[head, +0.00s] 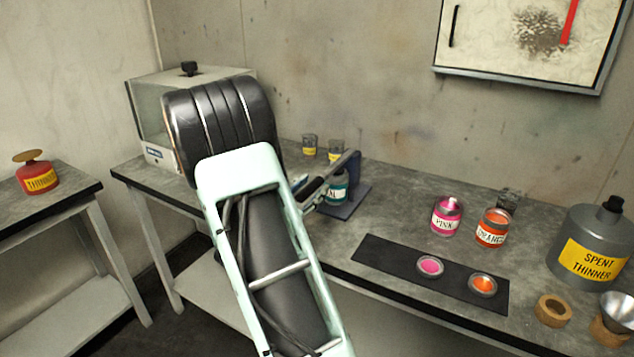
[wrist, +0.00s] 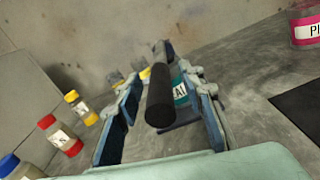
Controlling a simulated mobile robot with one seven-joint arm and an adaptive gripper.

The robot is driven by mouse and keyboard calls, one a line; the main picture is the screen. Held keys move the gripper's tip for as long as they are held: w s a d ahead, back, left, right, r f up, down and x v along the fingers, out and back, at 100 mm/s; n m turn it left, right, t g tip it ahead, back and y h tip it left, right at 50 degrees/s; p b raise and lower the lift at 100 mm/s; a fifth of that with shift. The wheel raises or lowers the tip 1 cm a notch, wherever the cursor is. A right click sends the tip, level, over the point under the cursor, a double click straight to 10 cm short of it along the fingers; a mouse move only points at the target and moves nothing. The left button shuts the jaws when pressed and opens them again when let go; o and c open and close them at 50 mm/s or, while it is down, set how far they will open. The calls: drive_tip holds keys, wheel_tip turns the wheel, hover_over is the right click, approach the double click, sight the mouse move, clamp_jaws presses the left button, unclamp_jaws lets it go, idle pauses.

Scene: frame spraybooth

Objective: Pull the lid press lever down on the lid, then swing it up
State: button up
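The lid press (head: 352,168) stands on the bench right of my arm, with a blue-grey base plate (head: 350,208). A teal jar (head: 338,189) stands in it; its lid is hidden. The lever's dark grip (head: 312,188) points toward my arm. In the wrist view the black lever grip (wrist: 160,98) lies between the fingers of my gripper (wrist: 164,84), and the teal jar (wrist: 180,92) shows behind it. The fingers are apart, with gaps visible on both sides of the grip. In the head view my arm hides most of the gripper.
Pink (head: 446,217) and orange (head: 492,229) jars stand to the right, behind a dark mat (head: 395,258) bearing two lids. A spent thinner can (head: 590,247) is at far right. Small bottles (wrist: 60,135) stand left of the gripper. A clear-sided box (head: 146,110) is behind my arm.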

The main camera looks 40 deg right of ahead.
sight(317, 182)
drive_tip(key=shift+x, duration=1.6)
drive_tip(key=shift+c, duration=0.2)
clamp_jaws()
